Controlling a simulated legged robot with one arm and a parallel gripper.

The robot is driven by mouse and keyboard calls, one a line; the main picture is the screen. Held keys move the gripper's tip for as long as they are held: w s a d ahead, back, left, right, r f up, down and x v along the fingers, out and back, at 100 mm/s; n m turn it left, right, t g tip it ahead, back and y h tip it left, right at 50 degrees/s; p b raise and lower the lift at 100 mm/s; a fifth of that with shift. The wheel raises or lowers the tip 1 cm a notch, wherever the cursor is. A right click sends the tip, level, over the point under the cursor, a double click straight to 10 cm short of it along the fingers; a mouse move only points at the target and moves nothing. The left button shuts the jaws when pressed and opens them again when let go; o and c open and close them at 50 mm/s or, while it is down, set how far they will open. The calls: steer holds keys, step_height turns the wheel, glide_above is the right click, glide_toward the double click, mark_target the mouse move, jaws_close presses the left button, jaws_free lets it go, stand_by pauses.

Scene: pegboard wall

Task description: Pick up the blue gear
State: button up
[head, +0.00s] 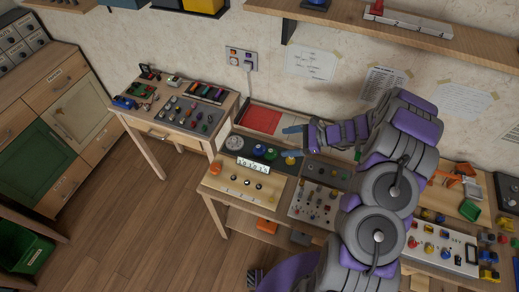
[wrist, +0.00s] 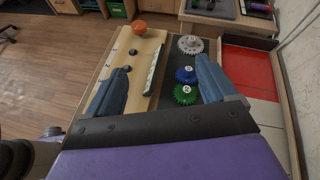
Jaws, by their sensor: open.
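The blue gear (wrist: 185,75) lies on a dark panel (wrist: 166,106) in the wrist view, between a grey gear (wrist: 190,44) farther off and a green gear (wrist: 186,94) nearer. My gripper (wrist: 161,63) is open and empty. Its two blue-grey fingers are spread wide, and the blue gear appears between them, close to the right finger. I cannot tell the height of the fingers above the gear. In the head view my gripper (head: 289,140) is over the right part of the gear panel, and the grey gear (head: 234,142) shows at its left.
A light wooden board (wrist: 142,60) with dark knobs and an orange ball (wrist: 139,28) lies left of the gears. A red sheet (head: 262,120) in a tray lies behind them by the wall. A control panel (head: 317,200) stands right of the wooden board. A separate table (head: 165,133) is at left.

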mark_target(261, 147)
steer(key=w+d+f+m+t, duration=0.1)
steer(key=f, duration=0.2)
steer(key=d+f+m+t, duration=0.1)
steer(key=d+f+m, duration=0.1)
steer(key=f, duration=0.1)
steer(key=w+d+f+m, duration=0.1)
steer(key=d+f, duration=0.1)
steer(key=f, duration=0.1)
steer(key=shift+w+d+f+t, duration=0.15)
steer(key=shift+w+f+t, duration=0.15)
steer(key=shift+f+t, duration=0.1)
steer(key=b+x, duration=0.2)
steer(key=x, duration=1.5)
steer(key=shift+w+f, duration=0.1)
steer(key=c, duration=1.2)
